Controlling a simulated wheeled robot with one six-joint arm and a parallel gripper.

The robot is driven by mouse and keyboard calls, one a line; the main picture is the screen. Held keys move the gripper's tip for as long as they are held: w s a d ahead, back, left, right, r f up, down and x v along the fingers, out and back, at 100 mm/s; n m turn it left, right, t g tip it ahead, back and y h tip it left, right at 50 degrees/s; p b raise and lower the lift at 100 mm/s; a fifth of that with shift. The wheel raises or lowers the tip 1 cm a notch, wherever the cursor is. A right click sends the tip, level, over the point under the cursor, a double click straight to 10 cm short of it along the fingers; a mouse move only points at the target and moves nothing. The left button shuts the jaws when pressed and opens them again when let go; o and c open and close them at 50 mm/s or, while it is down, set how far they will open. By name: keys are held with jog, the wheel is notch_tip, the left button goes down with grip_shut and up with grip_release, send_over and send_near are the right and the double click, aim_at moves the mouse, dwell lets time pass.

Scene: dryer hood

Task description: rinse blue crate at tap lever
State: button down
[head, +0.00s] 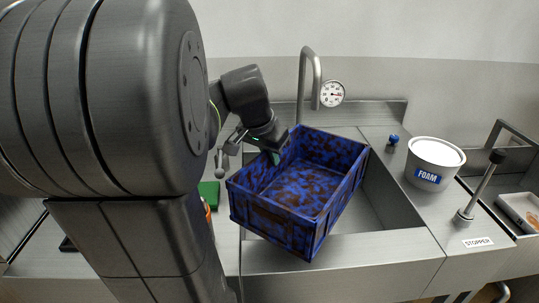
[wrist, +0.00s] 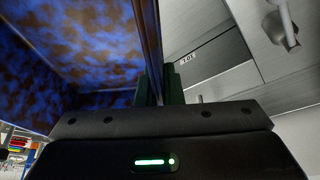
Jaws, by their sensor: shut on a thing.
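The blue crate (head: 300,190), mottled with brown stains, is held over the sink basin (head: 375,205). It is tilted, and its open top and stained inside face the head camera. My gripper (head: 275,153) is shut on its left rim; the crate wall also shows between the fingers in the wrist view (wrist: 75,65). The curved tap spout (head: 314,75) rises behind the crate. A metal lever with a ball end (head: 220,170) stands left of the crate, partly hidden by my arm. A similar lever shows in the wrist view (wrist: 285,30); its label is unreadable.
A round gauge (head: 332,93) is beside the spout. On the right counter are a small blue knob (head: 393,139), a white FOAM tub (head: 433,162) and a lever labelled STOPPER (head: 480,190). A tray (head: 518,207) is at far right. A green item (head: 209,193) lies left.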

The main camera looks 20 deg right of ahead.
jog(key=w+d+f+p, duration=0.1)
jog(key=w+d, duration=0.1)
jog(key=w, duration=0.4)
jog(key=w+d+f+p, duration=0.1)
jog(key=w+d, duration=0.1)
jog(key=w, duration=0.5)
jog(key=shift+w+d+f, duration=0.15)
jog(key=shift+f, duration=0.25)
dwell(0.3)
dwell(0.4)
jog(key=s+a+b, duration=0.2)
jog(key=s+b, duration=0.1)
jog(key=s, duration=0.4)
jog(key=shift+s+a, duration=0.3)
jog(key=shift+a, duration=0.05)
dwell(1.3)
